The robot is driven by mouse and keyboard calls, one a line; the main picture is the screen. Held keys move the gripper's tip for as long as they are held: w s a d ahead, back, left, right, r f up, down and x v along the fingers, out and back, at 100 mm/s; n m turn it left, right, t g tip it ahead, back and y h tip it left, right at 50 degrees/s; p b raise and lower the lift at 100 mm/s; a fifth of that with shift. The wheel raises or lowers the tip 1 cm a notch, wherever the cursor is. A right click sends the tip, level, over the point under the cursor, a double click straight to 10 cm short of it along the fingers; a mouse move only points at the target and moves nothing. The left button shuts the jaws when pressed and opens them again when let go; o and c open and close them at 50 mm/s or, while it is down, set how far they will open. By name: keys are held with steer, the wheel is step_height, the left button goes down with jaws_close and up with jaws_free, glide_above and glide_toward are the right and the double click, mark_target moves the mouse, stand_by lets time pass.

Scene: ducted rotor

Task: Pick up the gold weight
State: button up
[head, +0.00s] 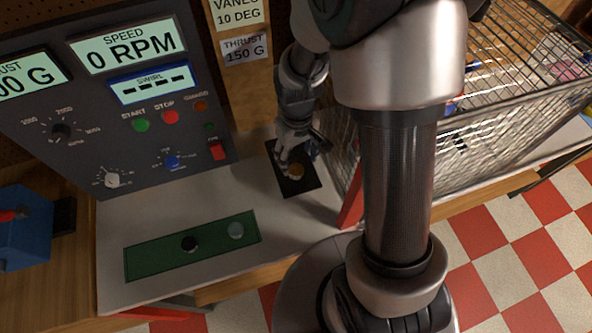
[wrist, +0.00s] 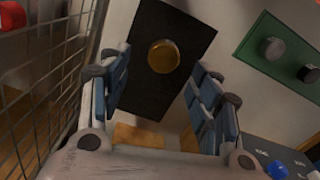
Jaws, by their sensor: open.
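The gold weight (wrist: 163,56) is a round gold disc lying on a black mat (wrist: 190,25) in the wrist view. In the head view the weight (head: 296,170) shows on the same dark mat (head: 291,187), partly behind my gripper. My gripper (head: 290,158) is over the far part of the mat. In the wrist view my gripper (wrist: 158,90) is open, its blue-padded fingers to either side of the weight's line and apart from it. Nothing is between the fingertips.
A green tray (head: 215,238) with a black knob-like piece (head: 190,243) and a grey one (head: 236,230) lies at the front. A wire cage (head: 480,110) stands close right of the mat. A control panel (head: 110,120) stands at left. Bare white bench lies between mat and tray.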

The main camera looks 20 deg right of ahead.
mark_target(296, 169)
steer(key=f, duration=0.2)
steer(key=f+b, duration=0.1)
steer(key=f, duration=0.2)
steer(key=shift+s+a, duration=0.15)
steer(key=shift+a, duration=0.05)
steer(key=shift+c, duration=0.5)
steer(key=c, duration=1.2)
steer(key=shift+r, duration=0.1)
steer(key=shift+r, duration=0.1)
